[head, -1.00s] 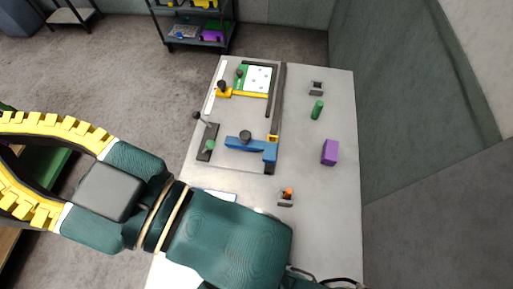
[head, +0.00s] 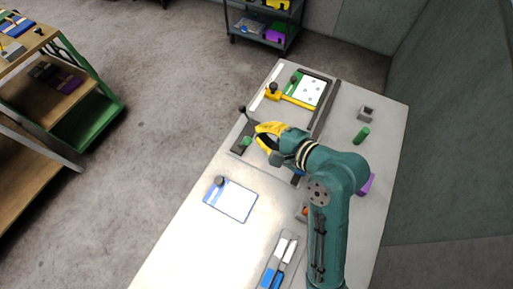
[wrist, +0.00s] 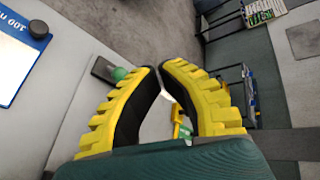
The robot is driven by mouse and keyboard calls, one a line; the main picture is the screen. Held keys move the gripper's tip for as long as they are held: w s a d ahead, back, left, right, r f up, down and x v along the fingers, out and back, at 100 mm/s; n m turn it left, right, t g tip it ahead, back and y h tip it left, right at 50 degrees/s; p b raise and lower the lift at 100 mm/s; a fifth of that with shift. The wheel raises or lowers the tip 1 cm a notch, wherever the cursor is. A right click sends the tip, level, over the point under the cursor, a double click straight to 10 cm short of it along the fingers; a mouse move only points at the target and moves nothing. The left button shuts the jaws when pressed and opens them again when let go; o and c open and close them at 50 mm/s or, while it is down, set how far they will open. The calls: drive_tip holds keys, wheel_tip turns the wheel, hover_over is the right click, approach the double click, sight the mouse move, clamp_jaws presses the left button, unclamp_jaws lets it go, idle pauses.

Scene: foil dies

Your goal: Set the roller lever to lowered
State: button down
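The lever on a dark base plate (head: 238,146) stands at the table's left edge, which I take for the roller lever. Its black ball knob (head: 242,109) sticks up above the plate, and a green knob or roller (head: 247,140) is at the plate. In the wrist view the dark plate (wrist: 102,68) and green piece (wrist: 122,73) show just left of my fingertips. My gripper (head: 258,134) has yellow ribbed fingers just right of the lever. In the wrist view its tips (wrist: 159,68) nearly meet, with nothing seen between them. Contact with the lever cannot be told.
A green and yellow fixture (head: 292,98) lies behind the gripper. A blue-edged card with a black knob (head: 232,203) lies in front. A green cylinder (head: 361,136), a grey block (head: 366,112) and a purple block (head: 367,185) stand right. Blue-handled tools (head: 278,262) lie in a front tray.

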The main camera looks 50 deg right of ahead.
sight(244, 143)
drive_tip(key=s+d+f+m+y, duration=0.1)
drive_tip(key=s+f+m, duration=0.9)
drive_tip(key=m, duration=0.2)
drive_tip(key=shift+d+m+g+y, duration=0.3)
drive_tip(key=shift+d+m+g, duration=0.05)
drive_tip(key=shift+m+g, duration=0.05)
drive_tip(key=shift+f, duration=0.15)
drive_tip(key=b+x, duration=0.2)
drive_tip(key=x, duration=0.7)
drive_tip(key=shift+w+a+f+b, duration=0.1)
drive_tip(key=shift+w+f+b, duration=0.05)
drive_tip(key=shift+b, duration=0.15)
drive_tip(key=w, duration=0.2)
drive_tip(key=w+r, duration=0.1)
drive_tip(key=shift+w+a+b, duration=0.1)
drive_tip(key=shift+w+b, duration=0.25)
drive_tip(key=shift+w, duration=0.05)
drive_tip(key=shift+w+r, duration=0.1)
drive_tip(key=shift+w, duration=0.2)
